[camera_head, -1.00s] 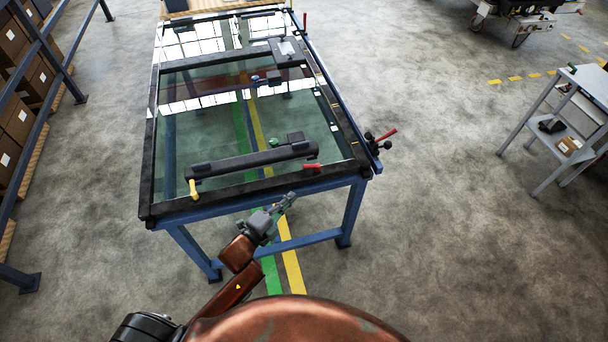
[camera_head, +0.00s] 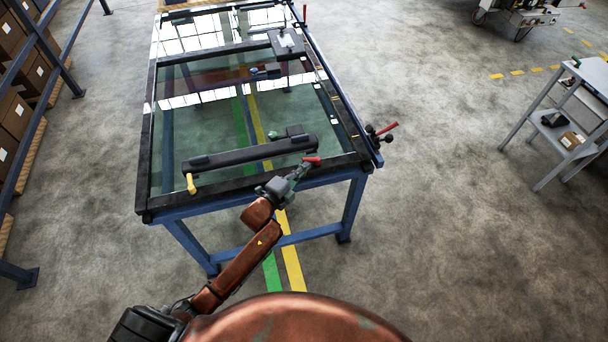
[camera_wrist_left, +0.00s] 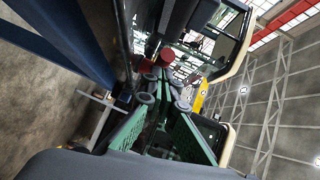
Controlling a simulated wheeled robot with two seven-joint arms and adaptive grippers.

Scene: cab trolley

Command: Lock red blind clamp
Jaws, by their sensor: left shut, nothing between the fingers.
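The black blind bar (camera_head: 250,154) lies across the near part of the glass-topped frame. A red clamp handle (camera_head: 313,160) is at its right end, and a yellow handle (camera_head: 191,184) is at its left end. My left gripper (camera_head: 304,168) is shut and empty, with its fingertips right at the red handle; I cannot tell whether they touch. In the left wrist view, the red handle (camera_wrist_left: 166,54) shows just beyond the fingertips (camera_wrist_left: 164,98). My right gripper is not in view.
Another red-handled clamp (camera_head: 387,129) sticks out from the frame's right edge. The blue trolley legs (camera_head: 353,208) stand below the front edge. A grey side table (camera_head: 547,125) is at the right, and shelving with boxes (camera_head: 18,125) is at the left. The floor between is clear.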

